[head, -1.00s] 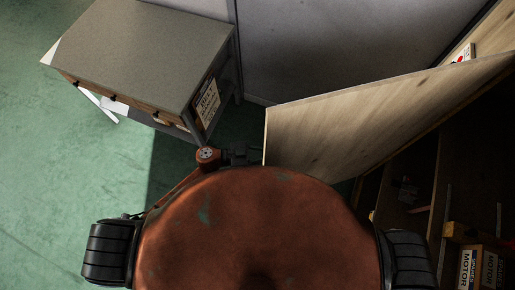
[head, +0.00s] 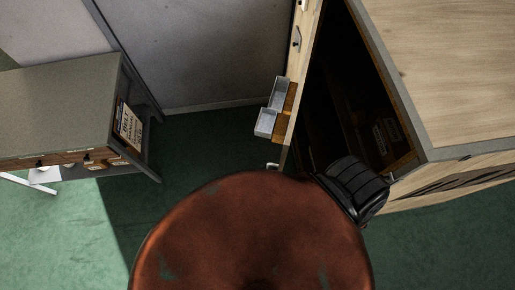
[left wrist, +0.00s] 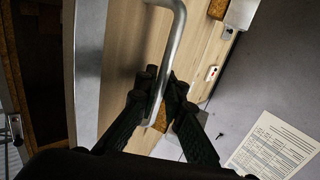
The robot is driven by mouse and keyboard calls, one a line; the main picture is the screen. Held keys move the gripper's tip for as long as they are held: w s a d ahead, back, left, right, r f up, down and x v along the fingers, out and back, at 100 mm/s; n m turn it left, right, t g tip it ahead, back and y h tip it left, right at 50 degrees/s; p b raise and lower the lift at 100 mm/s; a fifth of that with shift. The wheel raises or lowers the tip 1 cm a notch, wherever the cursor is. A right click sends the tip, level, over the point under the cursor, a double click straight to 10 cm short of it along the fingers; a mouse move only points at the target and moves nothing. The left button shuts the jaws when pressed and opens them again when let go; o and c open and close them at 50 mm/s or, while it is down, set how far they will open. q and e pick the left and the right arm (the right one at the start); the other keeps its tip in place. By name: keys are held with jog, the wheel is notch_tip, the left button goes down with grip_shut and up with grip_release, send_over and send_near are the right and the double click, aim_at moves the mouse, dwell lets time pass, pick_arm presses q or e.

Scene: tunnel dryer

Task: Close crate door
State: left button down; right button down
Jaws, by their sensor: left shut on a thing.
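The wooden crate (head: 450,65) stands at the right of the head view, with its dark inside showing. Its door (head: 304,50) stands open, seen nearly edge-on in the head view. In the left wrist view the door's pale wood face (left wrist: 125,45) carries a bent metal handle (left wrist: 177,40). My left gripper (left wrist: 163,90) is shut on this handle, one black finger on each side. My right gripper is in neither view.
A grey-topped cabinet (head: 65,100) with a printed sign (head: 127,124) stands at the left. Green floor (head: 205,140) is clear between cabinet and door. A grey wall (head: 200,45) lies behind.

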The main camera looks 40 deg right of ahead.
pick_arm(q)
jog(key=shift+s+d, duration=0.3)
jog(key=shift+s, duration=0.2)
jog(key=c, duration=2.1)
grip_release()
jog(key=shift+v, duration=6)
jog(key=shift+w, duration=0.1)
